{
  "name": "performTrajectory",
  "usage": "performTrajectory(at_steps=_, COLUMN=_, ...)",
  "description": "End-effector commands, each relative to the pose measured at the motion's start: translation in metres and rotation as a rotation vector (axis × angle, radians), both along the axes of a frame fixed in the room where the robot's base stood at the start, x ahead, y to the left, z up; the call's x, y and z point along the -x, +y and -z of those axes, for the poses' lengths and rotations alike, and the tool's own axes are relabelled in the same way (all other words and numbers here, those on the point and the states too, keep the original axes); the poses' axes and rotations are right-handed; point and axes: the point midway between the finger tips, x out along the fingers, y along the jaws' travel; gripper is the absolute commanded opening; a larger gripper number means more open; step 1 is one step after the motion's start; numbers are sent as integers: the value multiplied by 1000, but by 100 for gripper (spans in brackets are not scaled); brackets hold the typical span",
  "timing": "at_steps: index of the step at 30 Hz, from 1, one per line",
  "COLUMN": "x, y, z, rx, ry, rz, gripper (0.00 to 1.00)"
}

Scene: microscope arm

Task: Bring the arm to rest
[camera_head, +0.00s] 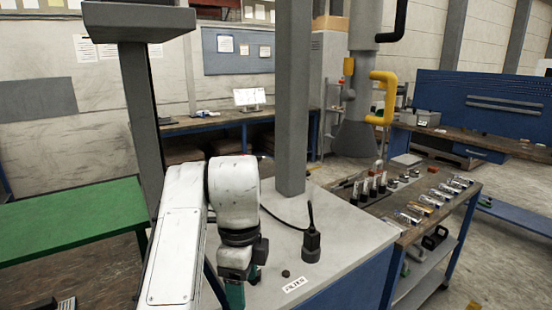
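My white arm rises from the bottom of the picture at left and bends down at a rounded joint over the left part of the white-topped bench (345,240). My gripper (236,290) points down at the bottom edge, with dark and teal parts showing. Its fingertips are hidden or cut off, so I cannot tell whether it is open or what it may hold. Just right of it a small dark knob (286,273) sits on the bench top. A black upright device (311,241) with a thin stem stands further right, apart from my gripper.
A grey post (293,100) rises from the bench behind my arm, and another grey post (141,110) stands to the left. A green table (70,220) is at left. A tool cart (440,215) with several tools adjoins at right. A small label (295,284) lies on the bench.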

Motion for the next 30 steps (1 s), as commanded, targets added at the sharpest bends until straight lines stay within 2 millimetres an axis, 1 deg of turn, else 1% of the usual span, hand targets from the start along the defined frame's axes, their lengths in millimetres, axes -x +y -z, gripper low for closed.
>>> performTrajectory(at_steps=2, x=0, y=-1, z=1, rx=1, ry=-1, rz=0, gripper=68)
performTrajectory(at_steps=3, x=-2, y=-8, z=5, rx=6, ry=-3, rz=-3, gripper=68)
performTrajectory(at_steps=11, x=-7, y=-42, z=27, rx=33, ry=-24, rz=-43, gripper=68)
performTrajectory(at_steps=14, x=-9, y=-60, z=38, rx=49, ry=-33, rz=-64, gripper=68)
performTrajectory(at_steps=17, x=-11, y=-83, z=51, rx=66, ry=-43, rz=-93, gripper=68)
performTrajectory(at_steps=20, x=-11, y=-109, z=66, rx=90, ry=-55, rz=-132, gripper=68)
performTrajectory(at_steps=23, x=-8, y=-141, z=85, rx=121, ry=-67, rz=-185, gripper=68)
performTrajectory(at_steps=26, x=-1, y=-183, z=108, rx=163, ry=-74, rz=-263, gripper=68)
performTrajectory(at_steps=27, x=5, y=-202, z=119, rx=182, ry=-75, rz=-304, gripper=68)
performTrajectory(at_steps=30, x=22, y=-246, z=144, rx=228, ry=-76, rz=-420, gripper=68)
